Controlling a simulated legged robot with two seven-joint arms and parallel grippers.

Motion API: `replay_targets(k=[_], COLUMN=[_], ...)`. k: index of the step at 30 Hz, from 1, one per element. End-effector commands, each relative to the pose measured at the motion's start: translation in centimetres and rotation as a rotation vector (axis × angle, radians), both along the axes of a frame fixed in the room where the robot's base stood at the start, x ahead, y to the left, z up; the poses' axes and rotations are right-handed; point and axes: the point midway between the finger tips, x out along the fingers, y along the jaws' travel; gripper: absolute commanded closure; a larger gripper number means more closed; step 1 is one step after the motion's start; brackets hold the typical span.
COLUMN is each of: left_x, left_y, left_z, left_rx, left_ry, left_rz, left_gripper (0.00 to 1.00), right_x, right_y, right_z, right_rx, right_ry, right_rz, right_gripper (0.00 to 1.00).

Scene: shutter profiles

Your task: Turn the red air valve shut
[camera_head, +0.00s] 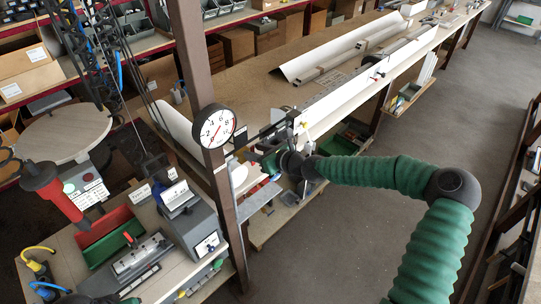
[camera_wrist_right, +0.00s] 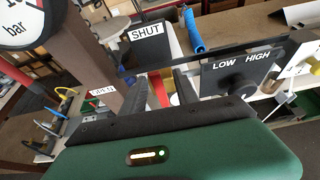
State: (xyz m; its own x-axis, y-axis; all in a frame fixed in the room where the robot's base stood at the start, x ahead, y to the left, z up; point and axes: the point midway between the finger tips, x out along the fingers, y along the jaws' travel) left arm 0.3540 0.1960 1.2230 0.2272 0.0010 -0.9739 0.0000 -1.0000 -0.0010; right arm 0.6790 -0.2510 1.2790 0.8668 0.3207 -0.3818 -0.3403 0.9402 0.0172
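The red air valve's handle (camera_wrist_right: 158,90) shows in the right wrist view as a narrow upright red strip between my right gripper's two dark fingers (camera_wrist_right: 160,88). A gap shows beside the strip, so the fingers look open around it; contact is not clear. A SHUT label (camera_wrist_right: 146,32) is above, and a partly hidden label (camera_wrist_right: 103,91) is at left. In the head view my right gripper (camera_head: 250,158) is just right of the brown post, and the handle is hard to make out.
A round gauge (camera_head: 214,126) is fixed to the brown post (camera_head: 193,50), close to my right gripper. A LOW/HIGH knob panel (camera_wrist_right: 240,78) is at right in the wrist view. A long workbench (camera_head: 255,85) runs behind. The grey floor (camera_head: 350,225) at right is clear.

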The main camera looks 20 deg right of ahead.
Motion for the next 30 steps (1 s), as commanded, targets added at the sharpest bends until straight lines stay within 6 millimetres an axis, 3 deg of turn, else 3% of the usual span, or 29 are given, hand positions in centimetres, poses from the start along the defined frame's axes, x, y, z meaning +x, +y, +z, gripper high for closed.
replay_targets(k=[7,15,20,30], left_x=[0.0,0.0,0.0,0.0], left_y=[0.0,0.0,0.0,0.0], left_z=[-2.7,-3.5,-3.6,-3.6], left_rx=[0.0,0.0,0.0,0.0], left_ry=[0.001,0.0,0.0,0.0], left_rz=[0.0,0.0,0.0,0.0], left_gripper=[0.64,0.64,0.64,0.64], right_x=[-6.1,-11.6,-12.8,-12.9], right_y=[-2.6,-4.6,-5.0,-5.0], right_z=[2.0,4.9,5.5,5.6], right_rx=[-0.004,-0.002,-0.001,-0.002], right_ry=[0.0,0.0,0.001,0.001], right_rz=[-0.006,-0.004,-0.001,-0.001], right_gripper=[0.64,0.64,0.64,0.64])
